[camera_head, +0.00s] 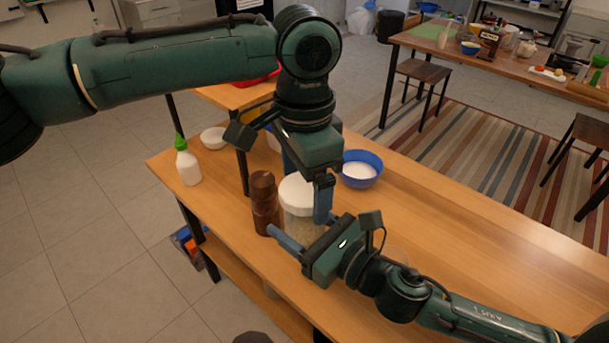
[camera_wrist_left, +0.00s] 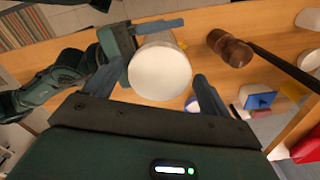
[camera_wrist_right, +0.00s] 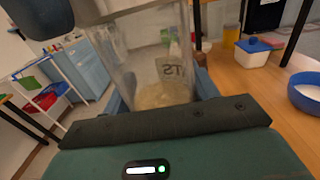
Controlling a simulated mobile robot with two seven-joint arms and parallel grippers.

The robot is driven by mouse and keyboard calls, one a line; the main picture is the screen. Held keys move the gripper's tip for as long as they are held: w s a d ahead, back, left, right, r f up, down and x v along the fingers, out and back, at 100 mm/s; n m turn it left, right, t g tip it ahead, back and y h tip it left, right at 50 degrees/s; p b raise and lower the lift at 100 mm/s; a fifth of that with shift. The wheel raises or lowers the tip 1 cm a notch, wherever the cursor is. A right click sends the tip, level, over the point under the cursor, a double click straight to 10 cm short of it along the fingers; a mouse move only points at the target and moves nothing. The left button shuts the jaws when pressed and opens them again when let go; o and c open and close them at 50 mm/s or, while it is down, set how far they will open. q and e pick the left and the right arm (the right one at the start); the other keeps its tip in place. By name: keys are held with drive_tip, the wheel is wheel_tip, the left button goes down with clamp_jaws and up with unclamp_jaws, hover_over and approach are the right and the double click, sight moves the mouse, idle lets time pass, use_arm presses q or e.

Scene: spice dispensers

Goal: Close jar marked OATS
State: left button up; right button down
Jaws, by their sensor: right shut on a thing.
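The OATS jar (camera_wrist_right: 150,75) is clear, with pale contents and a label partly readable as "TS" in the right wrist view. My right gripper (camera_head: 292,228) is shut on its body and holds it upright at the table. A round white lid (camera_head: 297,190) is at the jar's top; I cannot tell whether it is fully seated. My left gripper (camera_head: 306,192) points down over the lid, its fingers apart on either side. In the left wrist view, the lid (camera_wrist_left: 160,72) lies between the open fingers.
A brown wooden mill (camera_head: 264,200) stands close left of the jar. A blue bowl of white contents (camera_head: 361,170) is behind right. A green-capped bottle (camera_head: 187,164) and white bowl (camera_head: 213,138) are at the left. The table's right part (camera_head: 480,235) is clear beyond my right arm.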

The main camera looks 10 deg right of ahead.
use_arm(q)
drive_tip(key=c, duration=1)
drive_tip(key=o, duration=1.2)
wheel_tip(320, 180, up, 12)
